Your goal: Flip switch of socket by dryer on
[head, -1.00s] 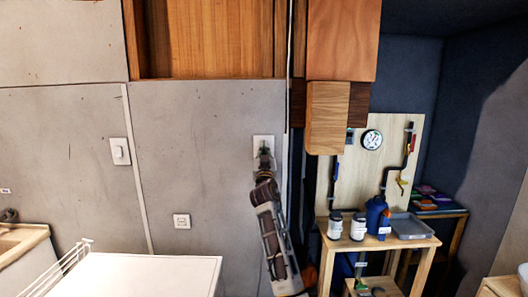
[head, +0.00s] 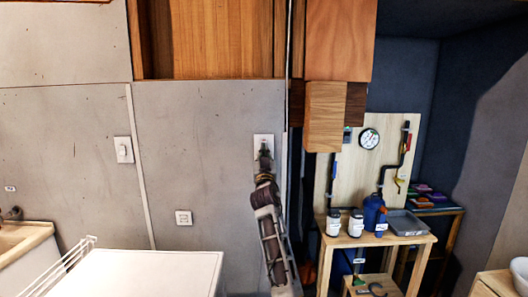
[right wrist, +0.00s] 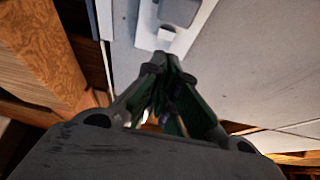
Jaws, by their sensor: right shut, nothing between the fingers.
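A white wall plate (head: 264,138) is on the grey wall panel near its right edge. My right gripper (head: 264,152) is in front of its lower part, shut and empty. In the right wrist view the closed fingertips (right wrist: 163,62) are at the lower edge of the white plate (right wrist: 147,30), which has a grey raised part (right wrist: 180,12). I cannot tell if they touch it. A lower socket plate (head: 183,218) is on the wall above the white dryer-like appliance (head: 150,272). Another switch plate (head: 123,150) is further left. My left gripper is not in view.
Wooden cabinets (head: 215,40) hang above the panel, and a wooden block (head: 325,117) juts out right of the plate. A wooden bench (head: 385,240) with bottles stands at the right. A wire rack (head: 68,262) is at the lower left.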

